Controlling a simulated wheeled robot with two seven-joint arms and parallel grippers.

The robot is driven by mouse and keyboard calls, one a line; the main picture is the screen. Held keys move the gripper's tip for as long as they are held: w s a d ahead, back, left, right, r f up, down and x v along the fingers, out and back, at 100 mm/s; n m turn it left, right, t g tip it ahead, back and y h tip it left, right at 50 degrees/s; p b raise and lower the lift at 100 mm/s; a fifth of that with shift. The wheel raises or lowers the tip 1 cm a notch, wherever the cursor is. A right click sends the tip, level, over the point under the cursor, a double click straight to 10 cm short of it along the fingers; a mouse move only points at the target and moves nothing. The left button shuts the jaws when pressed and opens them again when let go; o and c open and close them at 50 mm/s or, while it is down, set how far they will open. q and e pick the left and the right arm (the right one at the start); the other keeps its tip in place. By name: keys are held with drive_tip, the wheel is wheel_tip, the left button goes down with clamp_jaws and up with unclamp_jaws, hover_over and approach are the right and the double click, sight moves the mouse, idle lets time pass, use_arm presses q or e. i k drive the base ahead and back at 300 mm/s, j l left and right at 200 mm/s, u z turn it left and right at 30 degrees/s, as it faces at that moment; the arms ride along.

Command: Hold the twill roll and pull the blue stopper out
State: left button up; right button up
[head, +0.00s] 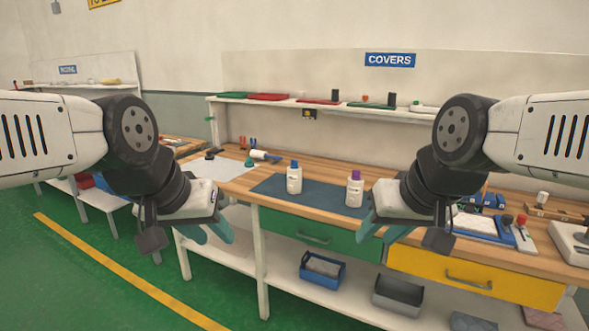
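A small white roll-like piece with a blue end (262,155) lies on its side on the wooden workbench at the back left; it is too small to tell whether this is the twill roll with its stopper. A white bottle with a blue top (294,179) stands upright on the dark mat. A second white bottle with a purple top (355,189) stands to its right. My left gripper (210,234) hangs in front of the bench's left end, teal fingers apart and empty. My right gripper (382,233) hangs before the drawers, fingers apart and empty. Neither touches anything.
The dark mat (325,196) covers the bench's middle. A green drawer (308,232) and a yellow drawer (475,279) sit under the top. Blue and grey bins (322,269) stand on the lower shelf. Blue trays and tools crowd the right end. A shelf of covers runs behind.

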sight(293, 163)
drive_tip(key=i+j+z, duration=0.3)
drive_tip(key=i+j, duration=0.2)
drive_tip(key=i+j+z, duration=0.15)
drive_tip(key=j, duration=0.3)
drive_tip(key=i+j+z, duration=0.15)
drive_tip(key=i+j, duration=0.15)
drive_tip(key=i+j+z, duration=0.15)
drive_tip(key=j, duration=0.35)
drive_tip(key=i+j+z, duration=0.15)
drive_tip(key=j, duration=0.25)
